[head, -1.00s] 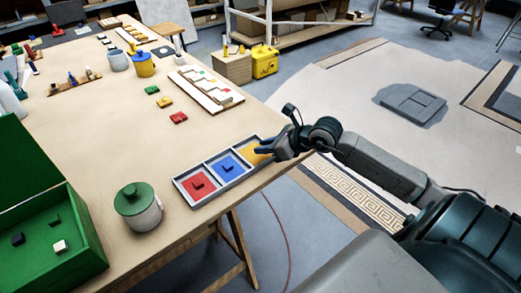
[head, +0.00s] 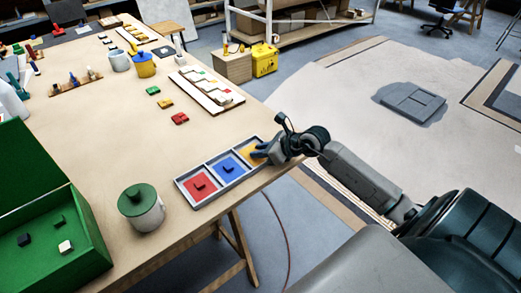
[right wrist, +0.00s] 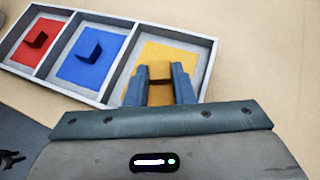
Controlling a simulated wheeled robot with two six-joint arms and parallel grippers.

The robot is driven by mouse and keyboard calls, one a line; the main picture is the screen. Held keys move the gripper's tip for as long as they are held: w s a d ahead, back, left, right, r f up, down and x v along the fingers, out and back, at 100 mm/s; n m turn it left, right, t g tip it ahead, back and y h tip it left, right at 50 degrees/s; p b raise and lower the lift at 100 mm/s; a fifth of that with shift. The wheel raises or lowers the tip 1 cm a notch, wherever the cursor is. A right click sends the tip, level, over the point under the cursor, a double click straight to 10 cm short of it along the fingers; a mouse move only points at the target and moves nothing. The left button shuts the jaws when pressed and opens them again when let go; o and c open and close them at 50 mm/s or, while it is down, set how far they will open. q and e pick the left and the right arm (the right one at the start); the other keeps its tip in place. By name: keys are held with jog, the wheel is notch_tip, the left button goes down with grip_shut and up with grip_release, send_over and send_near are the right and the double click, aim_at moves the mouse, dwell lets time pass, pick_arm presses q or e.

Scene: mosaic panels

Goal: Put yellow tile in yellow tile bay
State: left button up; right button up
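The tray (head: 196,203) with red, blue and yellow bays lies at the table's right edge. A small red tile (right wrist: 36,39) stands in the red bay and a small blue tile (right wrist: 88,46) in the blue bay. My right gripper (right wrist: 159,80) is at the yellow bay (right wrist: 180,58), fingers pointing down into it. A yellow tile (right wrist: 159,70) is between its two fingers, which appear to touch both sides. The tile's underside is hidden, so I cannot tell whether it rests on the bay floor. In the head view my right gripper (head: 262,152) covers much of this bay. My left gripper is out of view.
A jar with a green lid (head: 140,206) stands left of the tray. A green open box (head: 85,247) holds a few small blocks. Green, yellow and red pieces (head: 180,118) lie farther back near a stepped white board (head: 212,100). The table between is clear.

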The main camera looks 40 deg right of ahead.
jog(key=o, duration=0.3)
jog(key=shift+r, duration=0.15)
